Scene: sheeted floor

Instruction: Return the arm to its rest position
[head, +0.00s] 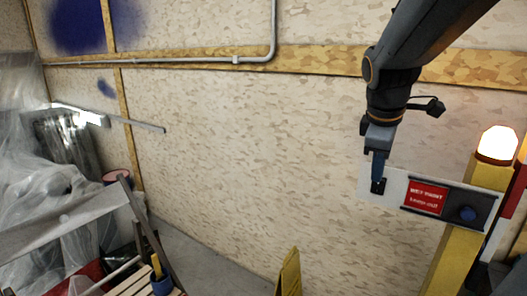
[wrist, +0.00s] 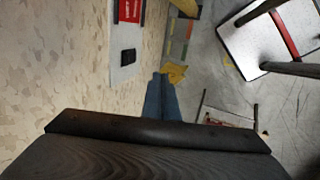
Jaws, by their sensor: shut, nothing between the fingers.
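My arm reaches in from the top right of the head view. My gripper (head: 377,182) points down with its blue fingers together and nothing between them. In the head view its tip overlaps the left end of a pale panel (head: 395,187), at a small black switch (head: 378,187). In the wrist view the closed fingers (wrist: 160,80) are apart from the panel (wrist: 122,75) and its black switch (wrist: 128,56), which lie to their left. I cannot tell the exact gap.
A lit lamp (head: 497,144) tops a yellow post (head: 455,255). A yellow floor sign (head: 289,273) stands below. Plastic sheeting (head: 60,190) covers things at left. A white-topped table (wrist: 270,40) shows in the wrist view.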

